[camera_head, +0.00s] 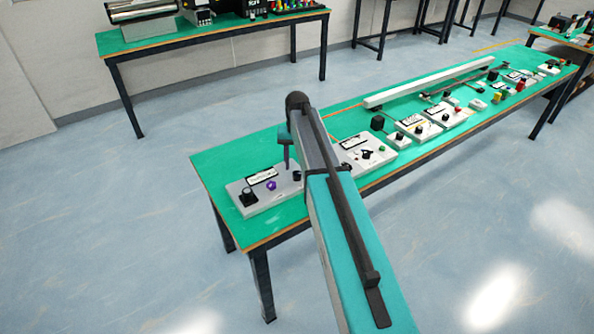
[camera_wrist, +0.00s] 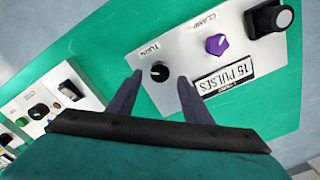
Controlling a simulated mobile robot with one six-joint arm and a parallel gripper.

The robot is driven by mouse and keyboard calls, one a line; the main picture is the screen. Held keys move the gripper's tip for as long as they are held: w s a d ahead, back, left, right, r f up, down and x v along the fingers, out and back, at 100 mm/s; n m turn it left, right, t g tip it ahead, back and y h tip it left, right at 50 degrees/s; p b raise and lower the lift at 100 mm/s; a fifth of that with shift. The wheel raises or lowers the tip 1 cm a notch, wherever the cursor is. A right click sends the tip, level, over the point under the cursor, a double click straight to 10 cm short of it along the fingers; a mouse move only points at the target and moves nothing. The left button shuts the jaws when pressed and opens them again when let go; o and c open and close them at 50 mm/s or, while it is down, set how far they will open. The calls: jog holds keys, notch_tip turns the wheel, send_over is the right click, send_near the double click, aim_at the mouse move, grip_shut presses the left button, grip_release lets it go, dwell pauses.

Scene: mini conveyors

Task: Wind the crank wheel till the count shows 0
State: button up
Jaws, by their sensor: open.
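A pale control panel (camera_head: 258,206) lies on the near end of the green bench, and it also shows in the wrist view (camera_wrist: 190,62). On it a small round black wheel (camera_wrist: 159,72) with a white mark sits beside a label that seems to read TURN. The count plate (camera_wrist: 224,76) reads 15 PULSES, inverted in the wrist view. My gripper (camera_wrist: 160,77) is open above the panel, with its two dark fingers apart on either side of the small wheel in the picture. I cannot tell whether they touch it. In the head view my arm hides part of the panel.
A purple knob (camera_wrist: 216,45), labelled CLAMP, and a larger black knob (camera_wrist: 284,18) stand on the same panel. A neighbouring panel (camera_head: 362,154) with knobs and more devices line the bench. The green bench top (camera_head: 215,162) is bare behind the panel.

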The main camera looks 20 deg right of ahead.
aim_at(297, 173)
jog(key=shift+f+p, duration=0.4)
jog(key=shift+f, duration=1.8)
jog(key=c, duration=1.1)
